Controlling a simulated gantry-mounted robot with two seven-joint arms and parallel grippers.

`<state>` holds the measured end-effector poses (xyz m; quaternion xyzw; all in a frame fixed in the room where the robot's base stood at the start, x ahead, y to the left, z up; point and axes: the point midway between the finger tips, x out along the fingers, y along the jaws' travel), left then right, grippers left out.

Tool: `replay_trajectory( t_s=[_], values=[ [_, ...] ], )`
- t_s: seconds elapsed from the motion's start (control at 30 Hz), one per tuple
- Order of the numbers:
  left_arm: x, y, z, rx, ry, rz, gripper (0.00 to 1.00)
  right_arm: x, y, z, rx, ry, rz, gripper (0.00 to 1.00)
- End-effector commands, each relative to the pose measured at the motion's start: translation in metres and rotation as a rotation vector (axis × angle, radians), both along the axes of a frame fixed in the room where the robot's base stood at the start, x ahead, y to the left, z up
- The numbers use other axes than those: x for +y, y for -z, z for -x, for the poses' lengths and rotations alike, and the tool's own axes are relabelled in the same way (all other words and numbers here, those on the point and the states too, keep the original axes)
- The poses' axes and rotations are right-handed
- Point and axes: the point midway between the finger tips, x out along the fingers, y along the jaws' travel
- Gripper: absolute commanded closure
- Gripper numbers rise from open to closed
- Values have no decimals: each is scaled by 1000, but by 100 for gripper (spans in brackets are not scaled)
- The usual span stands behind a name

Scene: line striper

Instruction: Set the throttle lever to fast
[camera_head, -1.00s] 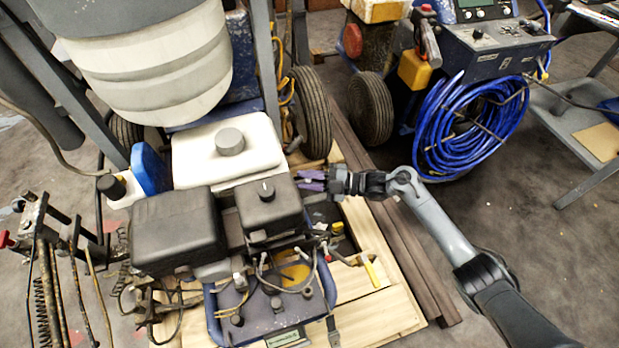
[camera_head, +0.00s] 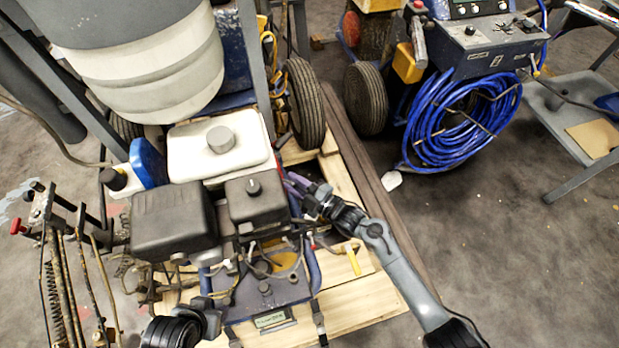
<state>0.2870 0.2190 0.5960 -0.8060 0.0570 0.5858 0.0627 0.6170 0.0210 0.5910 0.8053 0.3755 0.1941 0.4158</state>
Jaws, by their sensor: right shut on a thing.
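The engine has a white fuel tank (camera_head: 218,150), a dark muffler box (camera_head: 173,220) and a smaller black box (camera_head: 256,200) with a round knob on top. My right gripper (camera_head: 296,185) comes in from the right, its purple fingers shut at the engine's right side, beside the black box. The throttle lever appears to be between these fingers; it is too small and covered to make out, and I cannot tell its setting. My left gripper (camera_head: 208,318) is partly in view at the bottom left, in front of the engine; its fingers are not clear.
A yellow-handled lever (camera_head: 353,262) stands right of the engine, near thin cables. The engine sits over a wooden pallet (camera_head: 350,305). A coiled blue hose (camera_head: 460,125) hangs on a machine at the back right. Rods and springs stand at the left.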

Motion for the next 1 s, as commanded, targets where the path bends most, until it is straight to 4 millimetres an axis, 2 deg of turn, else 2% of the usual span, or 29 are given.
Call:
replay_trajectory(
  t_s=[0.43, 0.47, 0.6, 1.0],
  values=[
    [0, -1, 0, 1, 0, 0, 52, 5, 0, 1, -2, 7, 0, 100],
    [0, -1, 0, 1, 0, 0, 52, 5, 0, 1, -2, 7, 0, 74],
    [0, 0, 0, 1, 0, 0, 52, 5, 0, 1, -1, 6, 0, 55],
    [0, -5, 0, 2, 0, 0, 52, -1, -1, 5, 0, 6, 1, 55]
  ],
)
